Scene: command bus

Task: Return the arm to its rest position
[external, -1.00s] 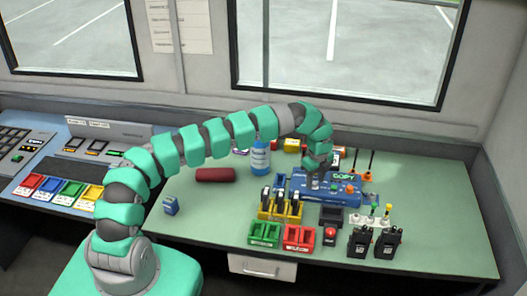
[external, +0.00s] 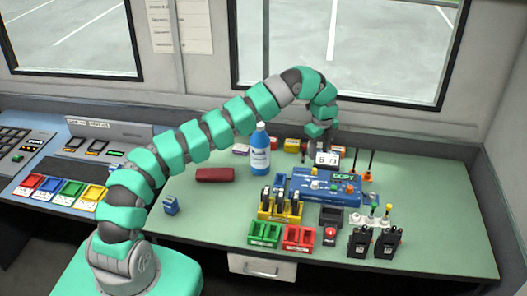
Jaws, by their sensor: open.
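My arm rises from its base at the lower left and arches over the green table (external: 215,225). My gripper (external: 327,152) hangs at the end, pointing down at the back of the table. It is above and behind the blue COPY device (external: 325,190), in front of or close to a small white display (external: 327,160) with digits. I see nothing held in it. The fingertips are small and partly hidden, and I cannot tell whether they touch the display.
A blue bottle (external: 260,150) stands upright left of the gripper. A dark red case (external: 215,174) and a small blue box (external: 170,206) lie left. Yellow (external: 279,213), green (external: 264,234) and red (external: 299,237) holders and two black radios (external: 374,242) stand in front.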

